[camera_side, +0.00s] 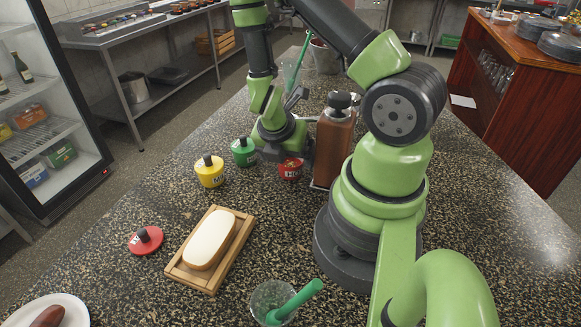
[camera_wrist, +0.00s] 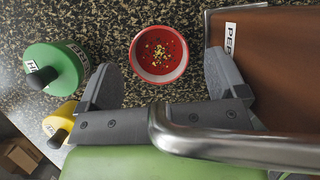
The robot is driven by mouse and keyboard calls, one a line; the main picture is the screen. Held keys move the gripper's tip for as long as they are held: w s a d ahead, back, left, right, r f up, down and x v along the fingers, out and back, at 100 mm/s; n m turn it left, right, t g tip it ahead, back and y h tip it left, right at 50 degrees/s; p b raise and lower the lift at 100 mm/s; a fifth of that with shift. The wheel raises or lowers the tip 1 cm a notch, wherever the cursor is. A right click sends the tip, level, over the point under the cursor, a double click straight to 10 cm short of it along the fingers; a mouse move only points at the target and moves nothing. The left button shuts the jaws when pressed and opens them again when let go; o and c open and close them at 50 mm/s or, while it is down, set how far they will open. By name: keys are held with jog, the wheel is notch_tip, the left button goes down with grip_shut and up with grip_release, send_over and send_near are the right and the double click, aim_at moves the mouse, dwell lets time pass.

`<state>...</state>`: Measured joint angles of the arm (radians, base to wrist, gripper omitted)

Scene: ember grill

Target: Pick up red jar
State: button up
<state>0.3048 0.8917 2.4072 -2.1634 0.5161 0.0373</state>
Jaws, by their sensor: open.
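The red jar (camera_side: 290,169) stands on the speckled counter beside a tall brown pepper bottle (camera_side: 333,145). In the wrist view the red jar (camera_wrist: 172,70) is seen from above, without a lid, with yellowish and red flakes inside. My gripper (camera_wrist: 164,82) is open and empty, with one grey finger to each side of the jar's lower edge in that picture. I cannot tell its height above the jar. In the side view my gripper (camera_side: 286,152) is just behind the jar, partly hidden. A red lid with a black knob (camera_side: 146,240) lies apart at the front left.
A green jar (camera_side: 243,153) and a yellow jar (camera_side: 209,172) stand left of the red jar. The pepper bottle (camera_wrist: 270,70) is close to the right finger. A wooden tray (camera_side: 178,268) with bread and a glass (camera_side: 262,300) with a green-handled tool sit nearer the front.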

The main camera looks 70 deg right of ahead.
jog(key=shift+x, duration=1.05)
jog(key=c, duration=1.2)
jog(key=shift+a+r, duration=0.1)
jog(key=shift+r, duration=0.05)
jog(key=shift+w+a+r, duration=0.15)
jog(key=shift+a+r, duration=0.4)
jog(key=shift+r, duration=0.05)
jog(key=shift+w+a+r, duration=0.35)
jog(key=shift+a+r, duration=0.75)
jog(key=shift+a, duration=0.95)
jog(key=shift+w+a+r, duration=0.4)
jog(key=shift+a+r, duration=0.7)
jog(key=shift+a, duration=1)
jog(key=shift+w+a+r, duration=0.35)
jog(key=shift+a+r, duration=0.7)
jog(key=shift+a, duration=1)
